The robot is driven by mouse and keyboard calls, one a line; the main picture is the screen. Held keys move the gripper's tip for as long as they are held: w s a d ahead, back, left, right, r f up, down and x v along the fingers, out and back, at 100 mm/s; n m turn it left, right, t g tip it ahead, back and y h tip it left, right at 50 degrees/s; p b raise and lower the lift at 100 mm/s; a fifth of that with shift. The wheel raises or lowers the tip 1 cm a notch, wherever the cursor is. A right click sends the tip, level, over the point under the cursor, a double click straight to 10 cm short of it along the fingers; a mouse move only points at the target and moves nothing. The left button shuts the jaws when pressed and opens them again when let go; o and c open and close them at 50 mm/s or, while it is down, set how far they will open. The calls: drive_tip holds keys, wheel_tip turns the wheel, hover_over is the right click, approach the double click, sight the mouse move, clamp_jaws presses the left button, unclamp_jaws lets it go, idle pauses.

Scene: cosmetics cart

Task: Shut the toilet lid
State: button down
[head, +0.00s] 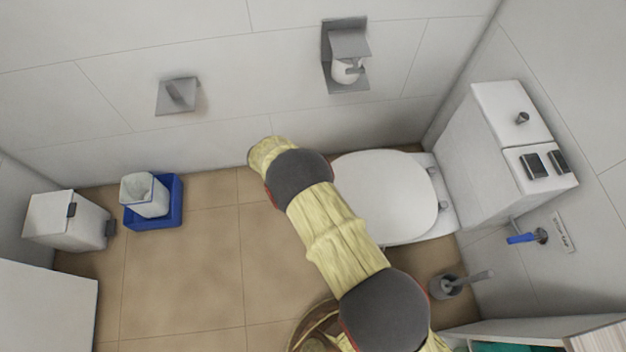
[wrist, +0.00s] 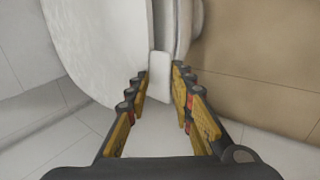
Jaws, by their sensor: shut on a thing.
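The white toilet lid (head: 384,196) lies as a flat, solid oval over the bowl in the head view, with its hinge side toward the cistern. Whether it rests fully down cannot be told. In the wrist view, a large white curved toilet surface (wrist: 105,45) fills the upper left. A small white toilet part (wrist: 160,72) is between the fingertips of my gripper (wrist: 160,84), which is shut on it. I cannot tell whether this part belongs to the lid or the seat. In the head view my arm hides the gripper and the toilet's front left edge.
The cistern (head: 478,160) stands right of the toilet. A toilet brush (head: 447,286) is below it, and a paper holder (head: 346,52) is on the back wall. A white bin (head: 68,220) and a blue container (head: 168,213) are at left. Brown floor (head: 185,275) between is clear.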

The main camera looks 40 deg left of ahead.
drive_tip(key=shift+w+d+f, duration=0.2)
drive_tip(key=shift+w+d, duration=0.05)
drive_tip(key=shift+d, duration=0.3)
drive_tip(key=c, duration=2)
unclamp_jaws()
drive_tip(key=shift+w, duration=0.1)
drive_tip(key=shift+a+r, duration=0.15)
drive_tip(key=shift+a, duration=0.1)
drive_tip(key=shift+r, duration=0.1)
drive_tip(key=v, duration=1.2)
